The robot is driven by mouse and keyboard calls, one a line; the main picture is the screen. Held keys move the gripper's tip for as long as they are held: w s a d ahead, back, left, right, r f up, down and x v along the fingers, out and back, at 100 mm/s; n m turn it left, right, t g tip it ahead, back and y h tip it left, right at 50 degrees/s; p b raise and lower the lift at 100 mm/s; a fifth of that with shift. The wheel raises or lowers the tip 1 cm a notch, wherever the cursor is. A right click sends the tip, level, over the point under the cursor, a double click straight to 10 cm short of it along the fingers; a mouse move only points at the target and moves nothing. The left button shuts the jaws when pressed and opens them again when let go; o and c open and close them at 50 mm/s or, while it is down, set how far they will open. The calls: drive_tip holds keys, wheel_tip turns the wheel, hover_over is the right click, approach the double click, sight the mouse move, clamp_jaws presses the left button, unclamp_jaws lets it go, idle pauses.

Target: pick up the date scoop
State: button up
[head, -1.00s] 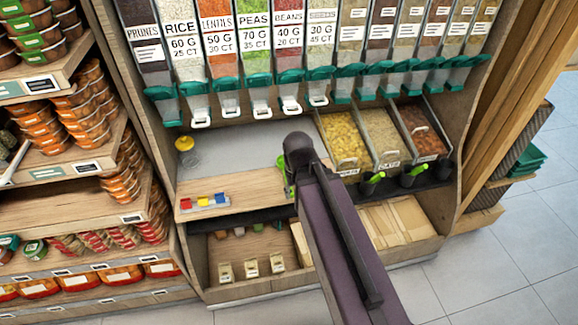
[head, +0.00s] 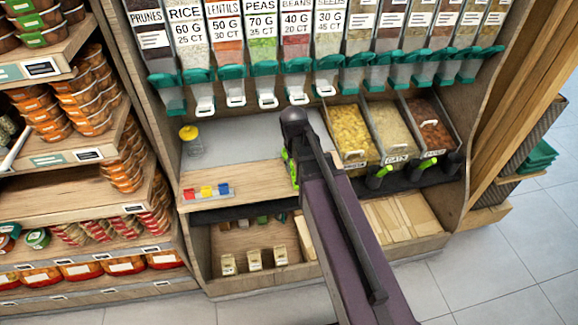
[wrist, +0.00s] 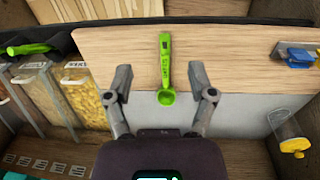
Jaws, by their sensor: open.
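A bright green scoop (wrist: 165,70) lies on the light wooden board in the wrist view, its round bowl towards my gripper and its handle pointing away. Its handle carries small dark lettering, too small to read surely. My gripper (wrist: 160,78) is open and empty, with one finger on each side of the scoop in the picture. I cannot tell the height between fingers and board. In the head view my arm hides the gripper; a bit of green (head: 289,167) shows beside the arm's end, perhaps the scoop.
The wooden board (head: 240,178) holds red, yellow and blue clips (head: 207,192). A yellow-lidded jar (head: 190,136) stands on the grey counter behind. Food bins (head: 349,140) stand to the right, with green-handled scoops (head: 380,172) in front. Dispensers (head: 232,85) hang above the counter.

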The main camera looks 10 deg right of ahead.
drive_tip(key=w+a+f+h+b, duration=0.1)
drive_tip(key=w+a+f+b, duration=0.1)
drive_tip(key=w, duration=0.8)
drive_tip(key=shift+f, duration=0.15)
drive_tip(key=shift+f, duration=0.15)
drive_tip(key=b, duration=0.8)
hover_over(293, 175)
drive_tip(key=f, duration=0.5)
drive_tip(key=a+f, duration=0.1)
drive_tip(key=f, duration=0.2)
drive_tip(key=shift+w+f, duration=0.1)
drive_tip(key=shift+d+f+b, duration=0.2)
drive_tip(key=shift+f+b, duration=0.65)
drive_tip(key=shift+b, duration=0.05)
drive_tip(key=shift+d+f+b, duration=0.15)
drive_tip(key=shift+f+b, duration=0.65)
drive_tip(key=shift+b, duration=0.15)
drive_tip(key=shift+d+f+b, duration=0.2)
drive_tip(key=shift+f+b, duration=0.65)
drive_tip(key=shift+b, duration=0.05)
clamp_jaws()
